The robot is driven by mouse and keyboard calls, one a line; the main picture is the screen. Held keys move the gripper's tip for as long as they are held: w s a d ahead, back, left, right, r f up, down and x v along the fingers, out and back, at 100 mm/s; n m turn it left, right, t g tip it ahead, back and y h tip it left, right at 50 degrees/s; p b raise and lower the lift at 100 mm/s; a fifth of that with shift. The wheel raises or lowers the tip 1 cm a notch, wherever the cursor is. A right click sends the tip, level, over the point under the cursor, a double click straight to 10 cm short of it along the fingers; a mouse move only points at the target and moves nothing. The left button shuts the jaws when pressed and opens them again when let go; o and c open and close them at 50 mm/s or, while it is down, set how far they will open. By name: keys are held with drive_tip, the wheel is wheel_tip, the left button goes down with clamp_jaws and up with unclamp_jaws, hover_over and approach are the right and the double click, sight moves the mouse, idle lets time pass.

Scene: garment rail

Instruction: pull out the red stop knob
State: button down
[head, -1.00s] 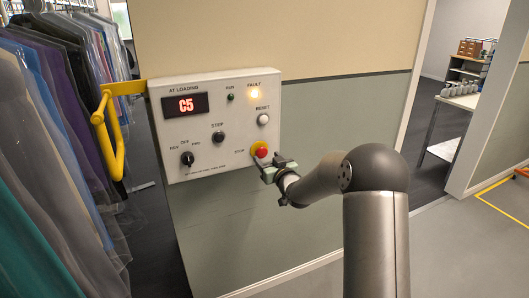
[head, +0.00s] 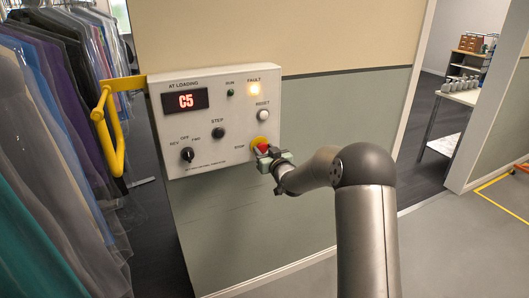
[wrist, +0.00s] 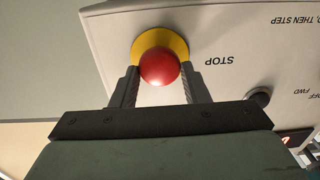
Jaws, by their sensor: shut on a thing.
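The red stop knob (head: 262,148) sits on a yellow backing ring (head: 258,141) at the lower right of the white control panel (head: 236,160). In the wrist view the round red knob (wrist: 159,67) lies between the two fingers, in front of the yellow ring (wrist: 160,42). My gripper (head: 266,155) is at the panel, shut on the knob, with one finger on each side of it (wrist: 158,80). How far the knob stands out from the ring cannot be told from these views.
The panel carries a lit display (head: 186,100), a lit fault lamp (head: 254,88), a reset button (head: 264,115), a step knob (head: 218,133) and a selector (head: 187,154). A yellow rail (head: 115,130) and bagged garments (head: 50,150) stand left.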

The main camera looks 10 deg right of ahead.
drive_tip(key=c, duration=2.2)
unclamp_jaws()
drive_tip(key=shift+s+d+f+b, duration=0.2)
drive_tip(key=shift+s+b, duration=0.45)
drive_tip(key=shift+b, duration=0.15)
drive_tip(key=shift+r, duration=0.1)
drive_tip(key=c, duration=0.9)
unclamp_jaws()
drive_tip(key=shift+s+r, duration=0.1)
drive_tip(key=shift+o, duration=0.2)
drive_tip(key=shift+s, duration=0.1)
drive_tip(key=b+v, duration=0.3)
drive_tip(key=v, duration=1.4)
drive_tip(key=shift+s, duration=0.15)
